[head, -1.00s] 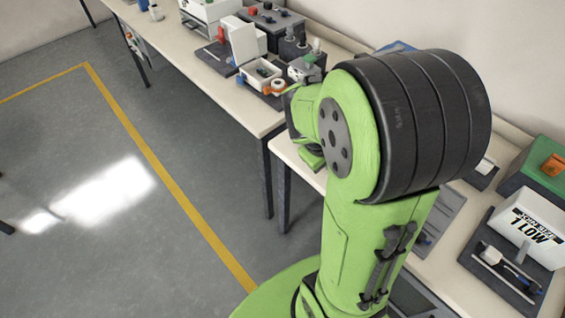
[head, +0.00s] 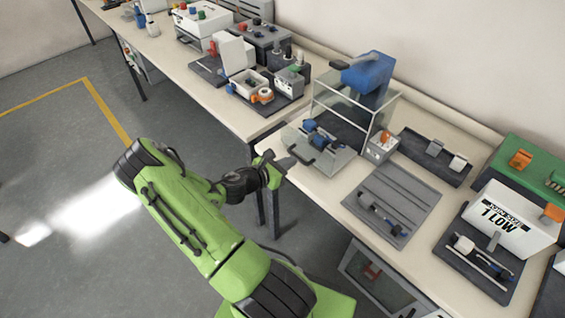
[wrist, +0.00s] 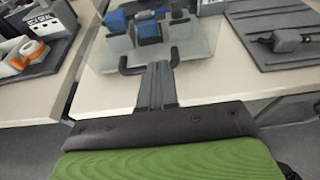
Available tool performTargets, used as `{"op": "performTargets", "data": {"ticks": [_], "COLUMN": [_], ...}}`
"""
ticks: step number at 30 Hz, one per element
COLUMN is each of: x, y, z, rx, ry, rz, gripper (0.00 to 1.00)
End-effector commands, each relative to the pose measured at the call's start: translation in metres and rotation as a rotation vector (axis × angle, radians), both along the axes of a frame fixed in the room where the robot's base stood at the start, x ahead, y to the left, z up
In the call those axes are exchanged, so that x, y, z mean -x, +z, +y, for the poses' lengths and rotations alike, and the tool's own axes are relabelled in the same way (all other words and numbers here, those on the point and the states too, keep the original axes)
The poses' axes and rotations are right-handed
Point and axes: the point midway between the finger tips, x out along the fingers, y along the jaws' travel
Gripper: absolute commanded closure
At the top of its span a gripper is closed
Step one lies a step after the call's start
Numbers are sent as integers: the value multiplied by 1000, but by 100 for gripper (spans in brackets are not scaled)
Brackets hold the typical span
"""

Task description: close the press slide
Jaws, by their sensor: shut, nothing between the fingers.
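The press is a clear-walled box with a blue head (head: 370,72) on the middle bench. Its slide, a clear plate (head: 335,162), sticks out of the front toward the bench edge, with blue and dark parts on it. A black handle (head: 299,157) is on the slide's front edge. In the wrist view the slide plate (wrist: 196,50) fills the top middle, and its handle (wrist: 128,69) shows on both sides of my fingers. My gripper (head: 288,161) is shut and empty, its fingertips (wrist: 158,68) at the handle. I cannot tell whether they touch it.
Right of the slide lies a grey grooved mat (head: 392,195) with a small tool. A small grey box with an orange knob (head: 384,137) stands beside the press. The left bench holds a white container (head: 250,82) and an orange ring (head: 262,96). Open floor lies left.

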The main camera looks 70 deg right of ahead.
Motion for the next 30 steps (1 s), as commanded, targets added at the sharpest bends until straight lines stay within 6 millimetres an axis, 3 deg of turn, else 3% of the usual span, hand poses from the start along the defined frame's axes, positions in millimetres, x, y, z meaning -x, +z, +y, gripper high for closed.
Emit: {"op": "performTargets", "data": {"ticks": [3, 9, 25, 30], "x": [12, 24, 27, 34], "y": [-9, -20, -22, -21], "z": [-24, -53, -63, -77], "rx": [1, 0, 0, 2], "ry": [-6, -4, -2, -4], "rz": [-2, -4, -4, -4], "gripper": [100, 100, 100, 100]}}
